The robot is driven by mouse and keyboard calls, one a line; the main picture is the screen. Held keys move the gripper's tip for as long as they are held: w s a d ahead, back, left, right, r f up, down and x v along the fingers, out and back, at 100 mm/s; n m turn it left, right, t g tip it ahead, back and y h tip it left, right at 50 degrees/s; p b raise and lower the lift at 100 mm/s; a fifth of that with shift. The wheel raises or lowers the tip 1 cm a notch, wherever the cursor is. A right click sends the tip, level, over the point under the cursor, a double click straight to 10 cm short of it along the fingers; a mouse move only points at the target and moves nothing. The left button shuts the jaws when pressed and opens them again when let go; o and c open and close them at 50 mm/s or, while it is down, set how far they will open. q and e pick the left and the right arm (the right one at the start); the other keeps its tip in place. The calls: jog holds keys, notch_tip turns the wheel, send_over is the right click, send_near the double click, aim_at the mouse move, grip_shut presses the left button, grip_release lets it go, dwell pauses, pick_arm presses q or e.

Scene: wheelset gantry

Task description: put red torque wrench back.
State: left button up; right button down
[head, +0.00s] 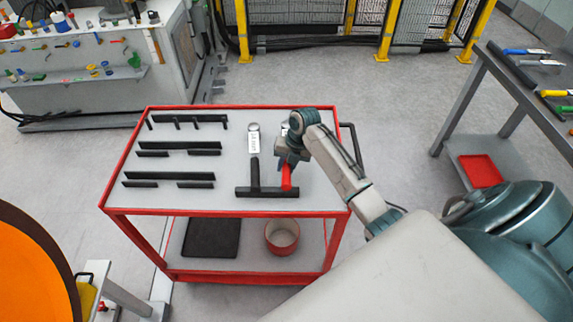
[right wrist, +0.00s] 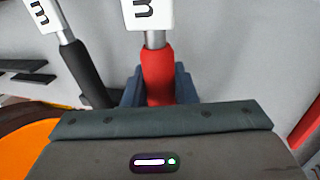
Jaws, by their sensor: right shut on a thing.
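The red torque wrench (head: 286,178) is at the right part of the red cart's top, its red handle pointing toward the cart's front edge. My right gripper (head: 289,161) is shut on its handle. In the right wrist view the red handle (right wrist: 157,72) lies between the blue-grey fingers, with the white labelled part beyond. The wrench is beside a black-handled torque wrench (head: 254,165), roughly parallel to it. Its handle end is by a black bar holder (head: 265,193). I cannot tell whether it touches the holder. My left gripper is not in view.
The red cart (head: 225,212) has several empty black holder bars (head: 178,148) on its left half. Its lower shelf holds a black mat (head: 211,238) and a red round bowl (head: 282,238). A grey workbench (head: 520,90) with tools stands at right. Floor between them is clear.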

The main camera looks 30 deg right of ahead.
jog(key=shift+f+b, duration=0.3)
jog(key=shift+f, duration=0.2)
jog(key=c, duration=1.1)
grip_release()
jog(key=shift+d+r, duration=0.15)
jog(key=shift+r, duration=0.25)
jog(key=b+v, duration=0.3)
jog(key=v, duration=0.7)
jog(key=shift+s, duration=0.15)
